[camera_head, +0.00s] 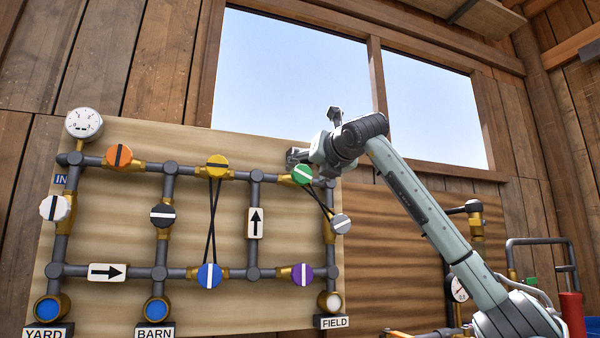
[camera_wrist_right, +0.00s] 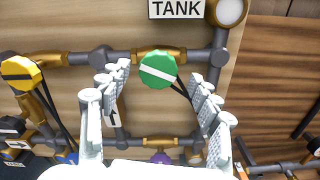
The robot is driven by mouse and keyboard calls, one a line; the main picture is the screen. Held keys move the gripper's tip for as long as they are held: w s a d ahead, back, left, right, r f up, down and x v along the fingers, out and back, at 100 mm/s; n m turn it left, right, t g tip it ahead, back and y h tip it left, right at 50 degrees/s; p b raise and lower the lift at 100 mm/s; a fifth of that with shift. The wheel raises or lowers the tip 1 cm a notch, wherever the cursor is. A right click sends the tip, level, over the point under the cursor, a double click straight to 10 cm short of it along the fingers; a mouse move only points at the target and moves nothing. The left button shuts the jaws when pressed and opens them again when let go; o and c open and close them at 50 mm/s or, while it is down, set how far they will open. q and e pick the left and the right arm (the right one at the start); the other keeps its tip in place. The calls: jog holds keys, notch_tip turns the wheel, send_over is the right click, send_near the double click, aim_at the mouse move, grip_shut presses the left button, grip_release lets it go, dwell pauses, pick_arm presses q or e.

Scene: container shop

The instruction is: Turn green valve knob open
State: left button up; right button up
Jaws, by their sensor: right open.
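The green valve knob (camera_head: 302,174) with a white stripe sits on the top right pipe of the board. It also shows in the right wrist view (camera_wrist_right: 158,69), where its stripe slopes slightly down to the right. My right gripper (camera_head: 297,157) is at the top right of the board, close to the knob. In the wrist view the open fingers of my right gripper (camera_wrist_right: 160,75) stand on either side of the knob, with gaps on both sides. Nothing is held. My left gripper is not in view.
Black rods run from the green knob to a grey knob (camera_head: 341,224) at lower right. A yellow knob (camera_head: 217,166) lies left on the same pipe, and a purple knob (camera_head: 302,274) below. A TANK sign (camera_wrist_right: 176,9) is above the green knob in the wrist view.

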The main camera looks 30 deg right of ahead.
aim_at(303, 173)
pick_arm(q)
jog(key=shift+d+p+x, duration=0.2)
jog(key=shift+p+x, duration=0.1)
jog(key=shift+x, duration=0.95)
pick_arm(e)
jog(key=shift+x, duration=2)
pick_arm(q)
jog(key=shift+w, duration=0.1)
pick_arm(e)
jog(key=shift+a, duration=0.1)
